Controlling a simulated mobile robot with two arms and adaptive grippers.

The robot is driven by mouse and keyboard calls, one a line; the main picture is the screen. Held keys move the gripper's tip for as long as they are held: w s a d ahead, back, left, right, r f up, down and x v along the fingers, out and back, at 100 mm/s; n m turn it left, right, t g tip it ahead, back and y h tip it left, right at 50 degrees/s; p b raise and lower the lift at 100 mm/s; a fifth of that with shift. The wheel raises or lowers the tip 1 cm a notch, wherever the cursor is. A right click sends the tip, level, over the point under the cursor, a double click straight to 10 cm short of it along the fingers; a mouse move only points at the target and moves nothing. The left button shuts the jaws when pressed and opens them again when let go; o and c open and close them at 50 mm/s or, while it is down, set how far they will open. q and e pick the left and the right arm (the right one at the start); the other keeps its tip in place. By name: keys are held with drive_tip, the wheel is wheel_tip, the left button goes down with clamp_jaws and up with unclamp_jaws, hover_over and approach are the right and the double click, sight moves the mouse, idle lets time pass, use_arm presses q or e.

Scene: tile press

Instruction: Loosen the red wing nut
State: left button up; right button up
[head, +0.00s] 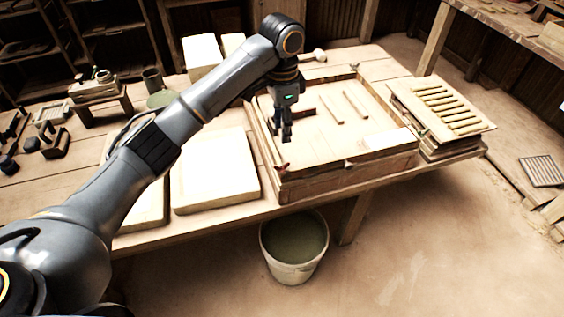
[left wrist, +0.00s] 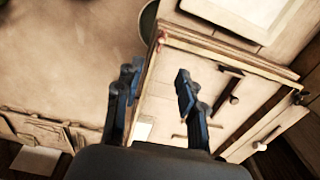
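The small red wing nut (head: 282,166) sits at the near left corner of the wooden tile press frame (head: 345,171) in the head view. A small reddish piece (left wrist: 160,38) at the frame's corner in the left wrist view looks like the same nut. My left gripper (head: 286,140) points down over the left part of the press, above and slightly behind the nut, apart from it. Its two fingers (left wrist: 157,76) are spread with nothing between them in the left wrist view. My right gripper is in neither view.
Pale slabs (head: 215,172) lie left of the press. A rack of slatted strips (head: 440,105) stands to its right. A bucket of greenish liquid (head: 294,246) stands on the floor below the table's front edge. The floor at right front is clear.

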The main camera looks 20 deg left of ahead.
use_arm(q)
drive_tip(key=p, duration=0.2)
approach(282, 167)
wheel_tip(282, 167, down, 7)
drive_tip(key=shift+f, duration=0.6)
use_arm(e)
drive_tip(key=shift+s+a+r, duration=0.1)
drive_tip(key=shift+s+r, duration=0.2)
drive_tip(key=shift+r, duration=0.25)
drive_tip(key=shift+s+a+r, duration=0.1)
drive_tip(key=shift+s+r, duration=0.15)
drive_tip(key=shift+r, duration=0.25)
use_arm(q)
clamp_jaws()
